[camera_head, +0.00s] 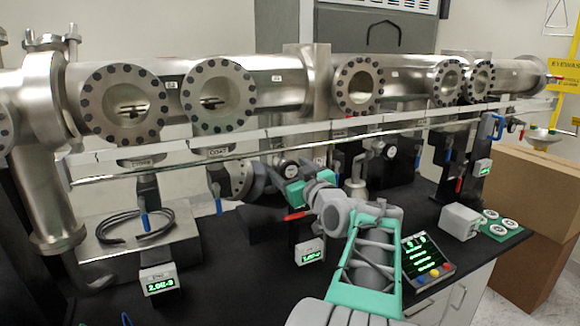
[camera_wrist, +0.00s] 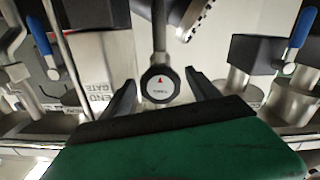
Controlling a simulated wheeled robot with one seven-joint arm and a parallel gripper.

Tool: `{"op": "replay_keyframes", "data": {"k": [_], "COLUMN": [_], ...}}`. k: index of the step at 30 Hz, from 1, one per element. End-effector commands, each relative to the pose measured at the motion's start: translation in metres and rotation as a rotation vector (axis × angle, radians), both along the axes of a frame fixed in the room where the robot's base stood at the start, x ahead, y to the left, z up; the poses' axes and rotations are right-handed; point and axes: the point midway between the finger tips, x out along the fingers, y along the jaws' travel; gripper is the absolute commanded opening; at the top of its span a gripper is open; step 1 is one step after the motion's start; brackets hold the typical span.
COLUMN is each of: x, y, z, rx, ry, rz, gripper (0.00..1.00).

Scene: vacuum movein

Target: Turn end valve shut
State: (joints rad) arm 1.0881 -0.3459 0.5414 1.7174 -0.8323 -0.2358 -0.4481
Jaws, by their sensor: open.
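My gripper (camera_wrist: 160,78) is open, with one dark finger on each side of the knob and visible gaps between. A pale panel marked "END GATE" (camera_wrist: 98,88) is just left of the knob. Whether the knob is the end valve is not clear.
Blue handles (camera_wrist: 302,28) flank the knob in the wrist view. A large steel tube with round flanges (camera_head: 220,97) and a rail run above the black bench. A red lever (camera_head: 297,215), small displays (camera_head: 310,252) and a lit control panel (camera_head: 425,260) are near my arm.

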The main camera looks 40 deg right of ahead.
Motion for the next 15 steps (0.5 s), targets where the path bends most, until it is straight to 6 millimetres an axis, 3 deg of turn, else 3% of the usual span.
{"op": "replay_keyframes", "data": {"k": [7, 15], "x": [0.0022, 0.002], "y": [-0.0006, -0.0005], "z": [-0.0006, -0.0006], "rx": [0.0, 0.0], "ry": [0.0, 0.001], "rz": [0.0, 0.0], "gripper": [0.7, 0.49]}}
